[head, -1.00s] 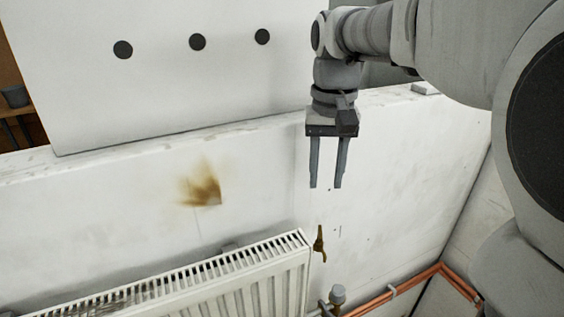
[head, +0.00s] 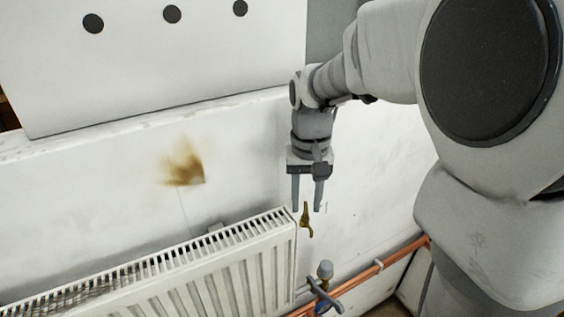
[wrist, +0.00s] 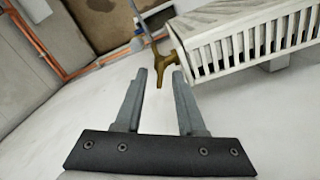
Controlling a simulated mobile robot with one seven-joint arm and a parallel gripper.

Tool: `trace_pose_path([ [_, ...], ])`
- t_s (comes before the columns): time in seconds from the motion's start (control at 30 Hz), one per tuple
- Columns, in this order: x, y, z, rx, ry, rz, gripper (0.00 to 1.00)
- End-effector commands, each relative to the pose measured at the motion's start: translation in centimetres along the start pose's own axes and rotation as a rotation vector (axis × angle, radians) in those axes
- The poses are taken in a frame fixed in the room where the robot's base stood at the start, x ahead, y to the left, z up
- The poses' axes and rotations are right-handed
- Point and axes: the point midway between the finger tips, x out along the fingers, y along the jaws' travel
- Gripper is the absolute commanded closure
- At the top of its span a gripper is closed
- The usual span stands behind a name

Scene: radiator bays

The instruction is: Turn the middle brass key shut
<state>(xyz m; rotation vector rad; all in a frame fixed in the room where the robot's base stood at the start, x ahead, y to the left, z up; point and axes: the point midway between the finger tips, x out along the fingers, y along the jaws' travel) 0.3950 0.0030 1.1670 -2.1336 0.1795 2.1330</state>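One brass key (head: 306,222) shows at the right end of the white radiator, near its upper corner. It also shows in the wrist view (wrist: 155,69), just beyond my fingertips. My gripper (head: 307,209) points down above the key, with its two fingers apart. In the wrist view my gripper (wrist: 166,75) is open and nothing is between the fingers; the key's near end is close to the gap. I cannot tell whether the key touches a finger. Only this one brass key is in view.
The radiator (head: 215,265) stands left of the key against the white wall. A valve with a grey cap (head: 325,270) and a blue-grey handle sits below. Copper pipes (head: 400,252) run low on the right. A brown stain (head: 184,165) marks the wall.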

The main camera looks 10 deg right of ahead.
Motion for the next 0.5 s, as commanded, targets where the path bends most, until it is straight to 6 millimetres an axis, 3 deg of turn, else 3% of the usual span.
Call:
trace_pose_path([
  [0.03,-0.01,0.00,0.00,0.000,0.000,0.000,0.65],
  [0.23,-0.03,0.00,0.00,0.000,0.000,0.000,1.00],
  [0.5,-0.04,0.00,0.00,0.000,0.000,0.000,1.00],
])
